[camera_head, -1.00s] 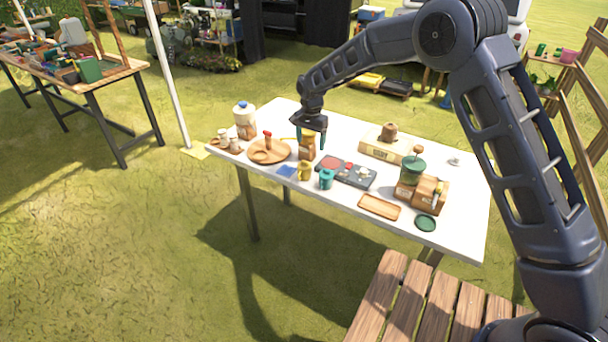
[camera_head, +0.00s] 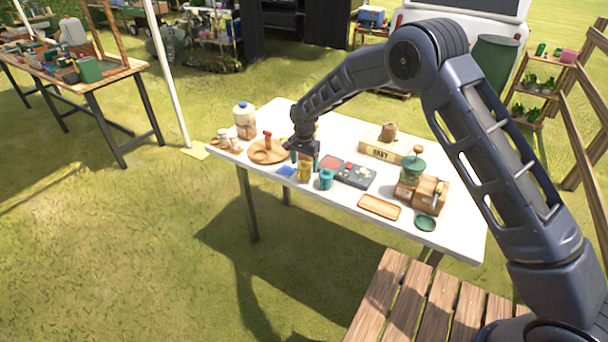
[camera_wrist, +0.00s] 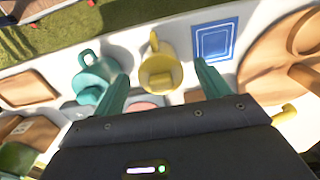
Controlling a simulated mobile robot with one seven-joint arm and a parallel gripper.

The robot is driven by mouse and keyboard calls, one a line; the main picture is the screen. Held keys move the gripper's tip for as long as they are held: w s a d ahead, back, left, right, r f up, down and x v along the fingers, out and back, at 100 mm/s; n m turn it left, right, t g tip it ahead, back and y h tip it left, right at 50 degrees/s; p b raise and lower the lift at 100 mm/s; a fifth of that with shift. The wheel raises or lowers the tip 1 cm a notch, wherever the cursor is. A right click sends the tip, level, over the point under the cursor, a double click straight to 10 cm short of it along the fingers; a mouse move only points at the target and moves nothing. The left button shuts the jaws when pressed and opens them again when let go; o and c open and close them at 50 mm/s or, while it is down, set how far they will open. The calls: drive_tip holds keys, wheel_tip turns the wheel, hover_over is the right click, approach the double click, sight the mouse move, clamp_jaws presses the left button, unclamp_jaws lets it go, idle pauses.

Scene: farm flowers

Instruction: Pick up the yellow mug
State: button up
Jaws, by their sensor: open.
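The yellow mug (camera_wrist: 160,72) stands on the white table, with its handle toward the table's near edge. In the head view the yellow mug (camera_head: 305,171) shows just below my gripper (camera_head: 304,156). In the wrist view my gripper (camera_wrist: 160,90) is open, with one teal finger on each side of the mug and the mug between and beyond the fingertips. I cannot tell whether a finger touches it. The gripper holds nothing.
A teal mug (camera_wrist: 95,75) stands close beside the left finger; it also shows in the head view (camera_head: 326,180). A blue square mat (camera_wrist: 214,40) lies by the right finger. A round wooden tray (camera_head: 262,158) and a dark panel (camera_head: 357,175) lie nearby.

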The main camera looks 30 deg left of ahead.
wheel_tip(320, 180, down, 3)
drive_tip(key=shift+r, duration=0.1)
drive_tip(key=c, duration=1.1)
drive_tip(key=shift+r, duration=0.15)
